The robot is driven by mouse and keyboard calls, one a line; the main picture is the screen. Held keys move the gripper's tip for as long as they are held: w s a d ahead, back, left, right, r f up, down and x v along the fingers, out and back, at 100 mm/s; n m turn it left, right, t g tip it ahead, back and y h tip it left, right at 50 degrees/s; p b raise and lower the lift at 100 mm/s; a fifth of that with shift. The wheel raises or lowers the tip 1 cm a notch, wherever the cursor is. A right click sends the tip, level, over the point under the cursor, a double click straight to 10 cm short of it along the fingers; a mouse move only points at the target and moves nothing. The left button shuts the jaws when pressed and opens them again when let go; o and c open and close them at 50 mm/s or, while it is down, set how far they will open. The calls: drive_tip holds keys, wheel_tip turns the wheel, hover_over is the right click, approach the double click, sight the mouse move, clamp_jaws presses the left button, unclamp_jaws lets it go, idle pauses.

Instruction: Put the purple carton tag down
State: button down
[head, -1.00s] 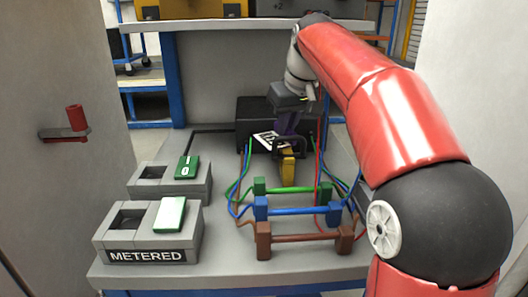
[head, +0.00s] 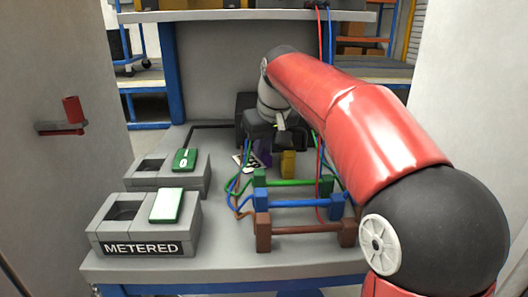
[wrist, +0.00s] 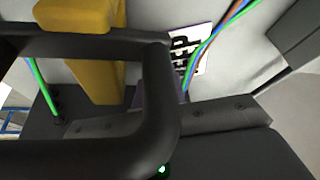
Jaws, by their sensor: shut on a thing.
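The purple carton tag shows in the head view as a purple piece (head: 263,151) with a white, black-printed label (head: 243,163) at its lower left. My gripper (head: 266,143) is shut on the purple piece, low over the back of the grey bench (head: 225,265). The jaws partly hide the tag, and I cannot tell whether it touches the bench. In the wrist view the printed label (wrist: 190,48) shows beyond a dark bent bar, with a sliver of purple beside it.
A yellow block (head: 287,164) stands just right of the tag. Green, blue and brown bars (head: 298,230) with loose cables lie in front. Two grey boxes, one marked METERED (head: 142,248), stand at the left. A dark box (head: 243,103) is behind my gripper.

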drive_tip(key=shift+f, duration=0.1)
drive_tip(key=c, duration=1.7)
unclamp_jaws()
drive_tip(key=shift+c, duration=0.2)
